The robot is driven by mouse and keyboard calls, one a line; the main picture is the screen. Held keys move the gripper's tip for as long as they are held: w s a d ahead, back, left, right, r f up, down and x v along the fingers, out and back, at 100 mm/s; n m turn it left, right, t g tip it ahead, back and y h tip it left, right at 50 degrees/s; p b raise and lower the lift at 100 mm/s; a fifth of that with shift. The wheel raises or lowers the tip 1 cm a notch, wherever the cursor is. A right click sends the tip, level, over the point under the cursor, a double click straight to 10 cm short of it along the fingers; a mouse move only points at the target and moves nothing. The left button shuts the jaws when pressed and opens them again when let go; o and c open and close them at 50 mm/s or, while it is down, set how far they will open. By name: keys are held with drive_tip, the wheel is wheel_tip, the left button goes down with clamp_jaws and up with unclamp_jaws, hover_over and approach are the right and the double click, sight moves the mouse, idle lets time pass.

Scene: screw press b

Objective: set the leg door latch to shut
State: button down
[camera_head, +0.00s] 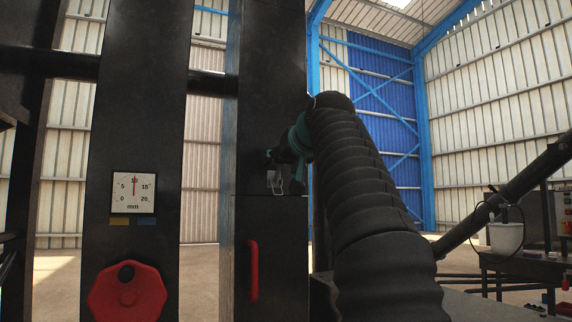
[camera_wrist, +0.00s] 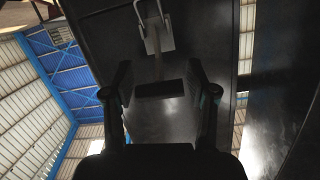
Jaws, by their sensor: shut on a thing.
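The leg door (camera_head: 275,250) is a dark panel low on the press's right leg, with a red vertical handle (camera_head: 253,270). The leg door latch (camera_head: 274,181) is a small grey metal piece with a wire loop, at the door's top seam. In the wrist view the latch (camera_wrist: 157,38) shows as a light plate with a loop, ahead of the fingers. My gripper (camera_head: 270,155) is at the leg just above and beside the latch. In the wrist view my gripper (camera_wrist: 160,88) is shut on part of the latch; the exact contact is dark and hard to see.
A dial gauge (camera_head: 134,193) marked in mm sits on the left column, above a red knob (camera_head: 127,293). A bench (camera_head: 520,262) with a white pot (camera_head: 506,238) stands at the right. My arm covers the room right of the leg.

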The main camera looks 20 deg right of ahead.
drive_tip(key=shift+w, duration=0.1)
idle(0.4)
drive_tip(key=shift+c, duration=1.8)
unclamp_jaws()
drive_tip(key=shift+r, duration=0.1)
drive_tip(key=v, duration=1.2)
drive_tip(key=shift+r, duration=0.1)
